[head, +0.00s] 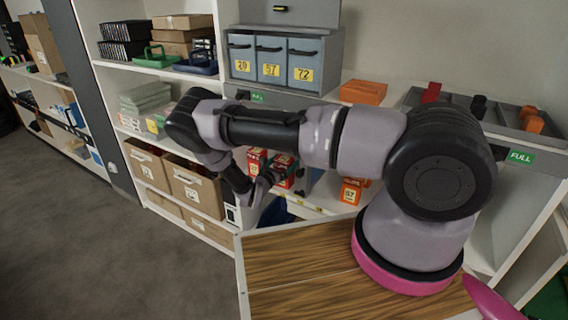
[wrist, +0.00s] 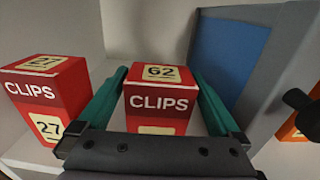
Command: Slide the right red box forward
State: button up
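In the wrist view, the right red box (wrist: 160,92), marked CLIPS and 62, stands upright on the white shelf between the teal fingers of my gripper (wrist: 160,80). The fingers are spread, one on each side of it, with a slight gap by the right one. I cannot tell whether either finger touches it. Its lower front is hidden by the gripper. The left red box (wrist: 48,95), marked CLIPS and 27, stands left of the left finger. In the head view, both red boxes show small behind my wrist, partly hidden: the left one (head: 256,156) and the right one (head: 285,161).
A grey divider with a blue panel (wrist: 228,50) rises right of the right finger. An orange box (wrist: 292,130) lies beyond it. In the head view, orange boxes (head: 350,192) stand further right on the shelf. A wooden top (head: 300,270) is below my arm.

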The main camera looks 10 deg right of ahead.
jog(key=v, duration=1)
jog(key=shift+s+a, duration=0.25)
jog(key=shift+s, duration=0.1)
jog(key=shift+a, duration=0.1)
